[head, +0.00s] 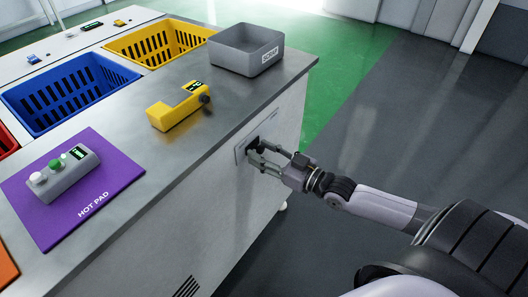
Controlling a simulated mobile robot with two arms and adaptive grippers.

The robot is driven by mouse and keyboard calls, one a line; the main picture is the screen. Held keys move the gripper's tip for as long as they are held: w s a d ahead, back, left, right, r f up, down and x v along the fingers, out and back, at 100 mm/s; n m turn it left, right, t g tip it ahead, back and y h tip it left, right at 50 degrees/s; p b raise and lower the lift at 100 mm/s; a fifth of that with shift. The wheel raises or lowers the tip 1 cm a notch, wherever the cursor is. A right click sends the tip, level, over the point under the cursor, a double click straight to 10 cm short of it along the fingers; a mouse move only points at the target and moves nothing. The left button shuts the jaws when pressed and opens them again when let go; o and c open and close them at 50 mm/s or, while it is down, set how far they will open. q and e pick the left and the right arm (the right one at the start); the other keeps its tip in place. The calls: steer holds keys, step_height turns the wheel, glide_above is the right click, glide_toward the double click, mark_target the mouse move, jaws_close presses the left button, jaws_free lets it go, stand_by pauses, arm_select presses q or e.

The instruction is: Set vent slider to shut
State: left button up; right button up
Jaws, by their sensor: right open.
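The vent slider (252,143) is a small dark knob on a light plate (240,152) set in the bench's front side wall, below the worktop edge. My right gripper (255,153) is at the plate, its fingers apart on either side of or very near the dark knob. Whether they touch it cannot be told. The fingers partly hide the plate, and the slider's setting cannot be read. My left gripper is not in view.
On the worktop (120,170) are a purple hot pad (118,180) with a grey button box (65,178), a yellow device (178,108) and a grey scrap bin (245,62). Blue (70,95) and yellow (160,42) crates sit behind. The floor on the right is clear.

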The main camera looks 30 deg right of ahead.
steer(key=shift+d, duration=0.1)
steer(key=shift+s+d, duration=0.1)
steer(key=shift+s, duration=0.15)
steer(key=v, duration=1.1)
steer(key=shift+s, duration=0.2)
